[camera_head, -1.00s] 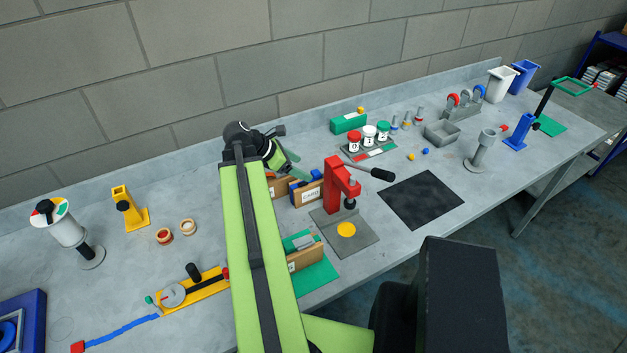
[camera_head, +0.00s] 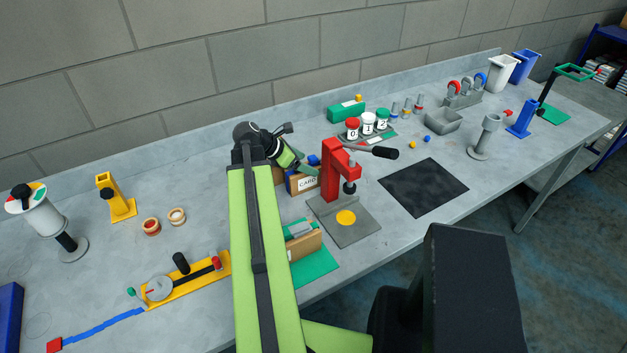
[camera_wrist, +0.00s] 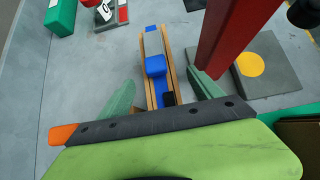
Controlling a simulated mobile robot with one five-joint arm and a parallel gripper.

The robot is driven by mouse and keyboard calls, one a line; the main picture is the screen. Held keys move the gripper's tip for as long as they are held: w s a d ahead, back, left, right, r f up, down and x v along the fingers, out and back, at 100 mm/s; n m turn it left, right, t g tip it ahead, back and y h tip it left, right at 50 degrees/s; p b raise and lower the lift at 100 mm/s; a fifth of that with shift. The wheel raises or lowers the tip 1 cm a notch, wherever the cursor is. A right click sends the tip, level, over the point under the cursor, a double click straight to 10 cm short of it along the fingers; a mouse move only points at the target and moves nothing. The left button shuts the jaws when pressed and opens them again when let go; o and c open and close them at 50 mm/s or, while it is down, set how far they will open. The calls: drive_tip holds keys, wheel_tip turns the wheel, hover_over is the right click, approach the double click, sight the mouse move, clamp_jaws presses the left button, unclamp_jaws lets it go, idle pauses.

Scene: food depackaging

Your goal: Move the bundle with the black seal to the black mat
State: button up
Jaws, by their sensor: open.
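The black mat (camera_head: 423,188) lies bare on the bench, right of the red press, in the head view. A wooden-sided holder labelled CARD (camera_head: 306,183) stands beside the press. In the wrist view, a holder (camera_wrist: 173,70) has a blue strip and blue block (camera_wrist: 155,66) between its wooden sides, with a small black piece (camera_wrist: 168,99) at its near end. That piece may be the black seal; I cannot tell for sure. My gripper (camera_wrist: 161,80) is open and empty, its green fingers on either side of this holder. In the head view my gripper (camera_head: 298,162) is above the holders.
The red press (camera_head: 336,172) stands close to my gripper's right; its post (camera_wrist: 222,40) rises beside the right finger. Red, white and green jars (camera_head: 367,124) and a green box (camera_head: 346,111) stand behind. A second holder (camera_head: 304,245) is on a green mat in front.

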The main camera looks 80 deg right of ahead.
drive_tip(key=b+x, duration=0.4)
drive_tip(key=x, duration=0.1)
drive_tip(key=shift+w+f, duration=0.2)
drive_tip(key=shift+f, duration=0.1)
drive_tip(key=shift+s, duration=0.15)
drive_tip(key=shift+r, duration=0.15)
drive_tip(key=shift+c, duration=0.3)
clamp_jaws()
